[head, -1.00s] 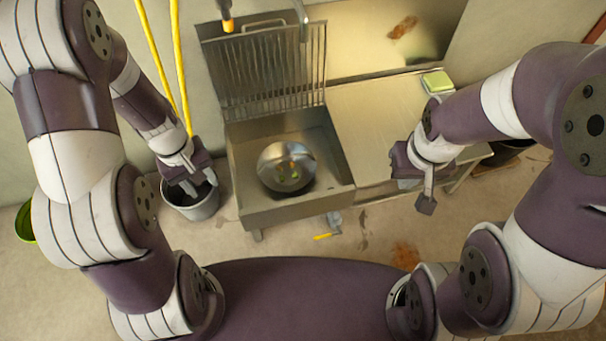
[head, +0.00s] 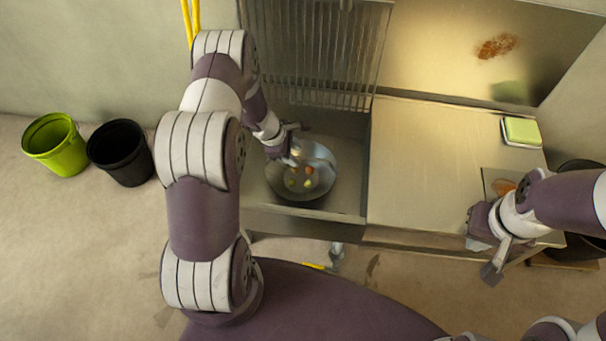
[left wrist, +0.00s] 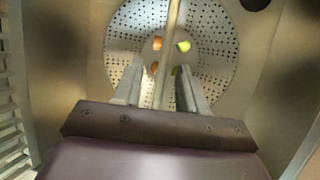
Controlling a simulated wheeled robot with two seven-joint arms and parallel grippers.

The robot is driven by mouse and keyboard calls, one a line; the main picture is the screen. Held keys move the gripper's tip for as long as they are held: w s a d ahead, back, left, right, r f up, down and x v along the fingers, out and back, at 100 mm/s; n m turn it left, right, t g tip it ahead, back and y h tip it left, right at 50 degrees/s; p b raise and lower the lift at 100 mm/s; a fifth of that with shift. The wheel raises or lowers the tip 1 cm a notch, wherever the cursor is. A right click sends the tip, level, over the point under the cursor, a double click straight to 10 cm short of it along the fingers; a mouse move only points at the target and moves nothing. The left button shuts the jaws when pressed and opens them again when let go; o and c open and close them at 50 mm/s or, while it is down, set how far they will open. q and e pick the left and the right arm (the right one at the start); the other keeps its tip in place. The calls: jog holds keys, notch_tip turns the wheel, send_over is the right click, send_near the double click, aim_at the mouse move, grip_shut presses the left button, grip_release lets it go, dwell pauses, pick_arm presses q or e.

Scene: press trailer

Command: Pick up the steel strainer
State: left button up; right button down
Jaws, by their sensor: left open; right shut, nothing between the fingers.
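The steel strainer (head: 318,188) is a round, shiny bowl in the sink, with several small orange and green food bits in it. In the left wrist view the strainer (left wrist: 215,38) shows its holes, straight ahead of the fingers. My left gripper (head: 293,158) is open at the strainer's upper left edge in the head view. In the left wrist view a narrow tan bar runs between the fingers of my left gripper (left wrist: 155,88); I cannot tell whether it is the strainer's handle. My right gripper (head: 493,262) is shut and empty at the counter's front right, away from the strainer.
The sink (head: 345,203) has steel walls around the strainer, with an upright rack (head: 325,50) behind it. A steel counter (head: 425,165) lies to its right, largely bare, with a green sponge (head: 522,130) at its back right. Green (head: 55,147) and black (head: 120,152) buckets stand at the left.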

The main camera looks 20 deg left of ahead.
aim_at(298, 157)
pick_arm(q)
jog(key=b+x, duration=0.3)
jog(key=x, duration=0.2)
jog(key=shift+s+d+f+b, duration=0.15)
jog(key=shift+d+f+b, duration=0.05)
jog(key=shift+d+b, duration=0.1)
jog(key=shift+r, duration=0.15)
grip_shut()
notch_tip(298, 157, up, 11)
jog(key=p, duration=0.7)
notch_tip(298, 157, up, 18)
jog(key=p, duration=1.6)
